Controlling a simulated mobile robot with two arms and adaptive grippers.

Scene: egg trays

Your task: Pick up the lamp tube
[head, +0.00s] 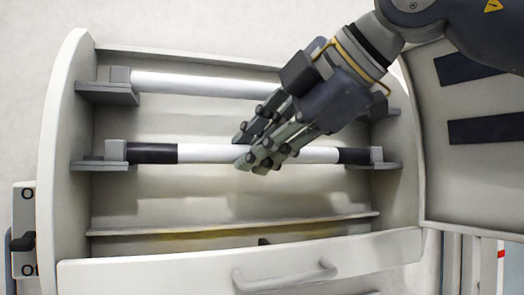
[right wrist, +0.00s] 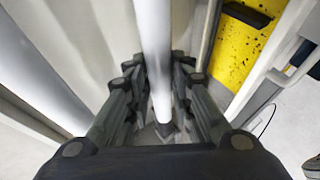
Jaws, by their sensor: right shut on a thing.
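A white lamp tube with black ends (head: 205,153) lies horizontally between two grey sockets inside an open cabinet. My right gripper (head: 258,160) reaches down from the upper right and is shut on this tube near its middle. In the right wrist view the tube (right wrist: 152,45) runs between the fingers of my right gripper (right wrist: 160,110). A second white tube (head: 190,84) sits in the row above, partly hidden behind my right gripper; it seems to show at the left of the right wrist view (right wrist: 40,75). My left gripper is not in view.
The cabinet's left side wall (head: 62,150) stands close to the tube's left socket (head: 115,150). A panel with a handle (head: 285,278) lies along the front. An open door panel with dark strips (head: 470,185) is at the right. A switch box (head: 22,235) is at the lower left.

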